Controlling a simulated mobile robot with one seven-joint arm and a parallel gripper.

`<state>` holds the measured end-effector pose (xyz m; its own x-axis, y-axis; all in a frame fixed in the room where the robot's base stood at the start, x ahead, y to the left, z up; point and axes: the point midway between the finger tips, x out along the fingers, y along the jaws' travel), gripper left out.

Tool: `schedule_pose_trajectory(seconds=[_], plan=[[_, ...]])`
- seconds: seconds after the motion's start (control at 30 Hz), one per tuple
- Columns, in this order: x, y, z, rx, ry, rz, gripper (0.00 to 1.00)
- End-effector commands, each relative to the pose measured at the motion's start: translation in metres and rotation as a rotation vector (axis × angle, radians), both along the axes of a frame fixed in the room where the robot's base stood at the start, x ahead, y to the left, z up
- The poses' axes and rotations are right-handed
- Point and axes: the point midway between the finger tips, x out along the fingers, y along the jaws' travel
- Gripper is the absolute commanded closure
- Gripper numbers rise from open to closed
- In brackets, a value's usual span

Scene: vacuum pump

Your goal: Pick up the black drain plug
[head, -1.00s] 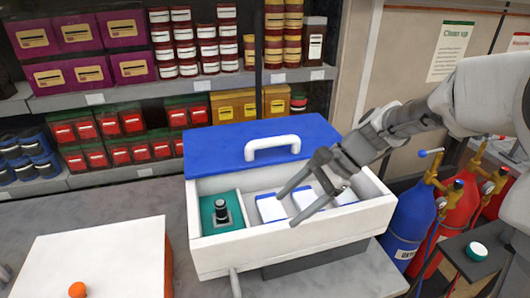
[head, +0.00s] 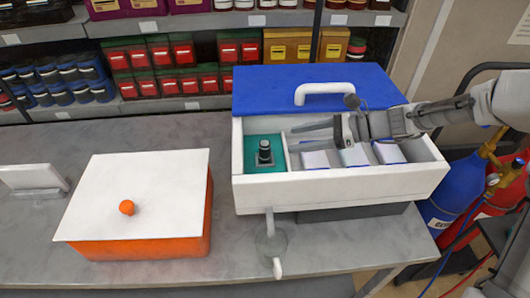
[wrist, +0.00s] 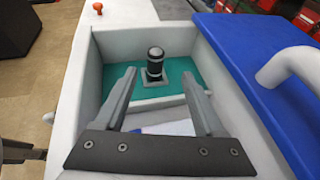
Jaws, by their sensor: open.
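The black drain plug (head: 264,150) stands upright on a small grey square base in the teal-floored left compartment of the white box (head: 340,190). It also shows in the wrist view (wrist: 155,64), beyond my fingertips and roughly centred between them. My gripper (head: 292,137) is open and empty, to the right of the plug in the head view. In the wrist view my gripper (wrist: 160,80) has its two fingers spread, pointing towards the plug, apart from it.
A blue lid with a white handle (head: 328,90) lies at the box's back. White-and-blue packs (head: 354,156) fill the right compartment beyond a divider. An orange box with a white lid (head: 127,209) stands left. A drain pipe (head: 270,240) hangs in front.

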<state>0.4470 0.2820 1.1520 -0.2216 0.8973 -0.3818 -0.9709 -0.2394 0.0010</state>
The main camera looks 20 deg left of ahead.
Motion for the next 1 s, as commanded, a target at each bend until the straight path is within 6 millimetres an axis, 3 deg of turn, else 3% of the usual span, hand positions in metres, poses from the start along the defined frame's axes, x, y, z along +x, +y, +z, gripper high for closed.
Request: schedule_pose_trajectory(seconds=[0.13,0.43,0.7,1.0], plan=[[-0.007,0.025,-0.009,0.001,0.002,0.001,0.29],[-0.014,0.045,-0.018,0.000,0.000,0.001,0.29],[-0.028,0.079,-0.030,0.000,0.001,0.002,0.29],[-0.029,0.083,-0.033,-0.001,-0.001,0.000,0.29]])
